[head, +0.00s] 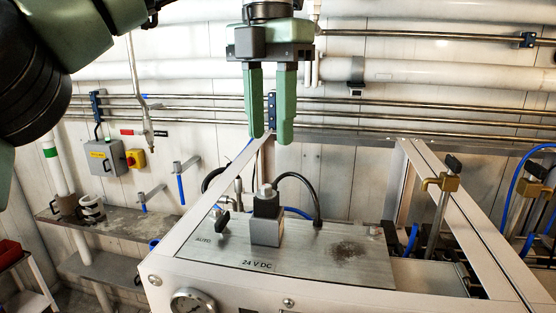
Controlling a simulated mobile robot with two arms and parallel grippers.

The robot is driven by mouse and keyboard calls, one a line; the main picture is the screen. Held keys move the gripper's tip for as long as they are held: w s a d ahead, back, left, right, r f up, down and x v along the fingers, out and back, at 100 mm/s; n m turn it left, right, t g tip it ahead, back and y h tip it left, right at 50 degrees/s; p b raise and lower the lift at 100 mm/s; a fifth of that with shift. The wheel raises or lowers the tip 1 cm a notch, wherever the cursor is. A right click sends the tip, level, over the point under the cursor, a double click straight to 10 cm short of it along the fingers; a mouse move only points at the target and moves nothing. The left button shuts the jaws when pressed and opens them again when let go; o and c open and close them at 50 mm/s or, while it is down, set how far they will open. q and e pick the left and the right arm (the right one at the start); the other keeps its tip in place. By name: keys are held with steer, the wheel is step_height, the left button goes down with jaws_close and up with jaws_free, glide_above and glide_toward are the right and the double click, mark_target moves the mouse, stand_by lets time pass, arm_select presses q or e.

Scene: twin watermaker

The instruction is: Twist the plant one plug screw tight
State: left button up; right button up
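The plug (266,208) is a black connector on a grey square socket (267,234), on the metal panel marked "24 V DC". A small light-grey screw head (266,189) shows on top of the plug, and a black cable loops out to the right. My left gripper (271,134) has green fingers pointing down, above the plug in the picture and apart from it. Its fingers are parted by a narrow gap with nothing held; the wall shows between them. I cannot tell how far the screw is turned. My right gripper is not in view.
White frame beams (207,205) run along both sides of the panel (330,262). A pressure gauge (193,303) is at the front. Brass valves (440,182) stand at right. Pipes, a grey switch box (103,158) and a yellow-red switch (135,159) are on the wall behind.

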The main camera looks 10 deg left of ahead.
mark_target(265, 186)
arm_select(q)
steer(key=f, duration=0.1)
steer(key=s+f, duration=0.2)
steer(key=f, duration=0.1)
steer(key=shift+s+a, duration=0.15)
steer(key=shift+a, duration=0.25)
steer(key=shift+w+d+f, duration=0.1)
steer(key=shift+w+f, duration=0.15)
steer(key=shift+f, duration=0.35)
steer(key=shift+w+d+f, duration=0.1)
steer(key=shift+w+f, duration=0.1)
steer(key=shift+f, duration=0.4)
steer(key=shift+w+f, duration=0.2)
steer(key=shift+f, duration=0.25)
steer(key=shift+s, duration=0.3)
jaws_close()
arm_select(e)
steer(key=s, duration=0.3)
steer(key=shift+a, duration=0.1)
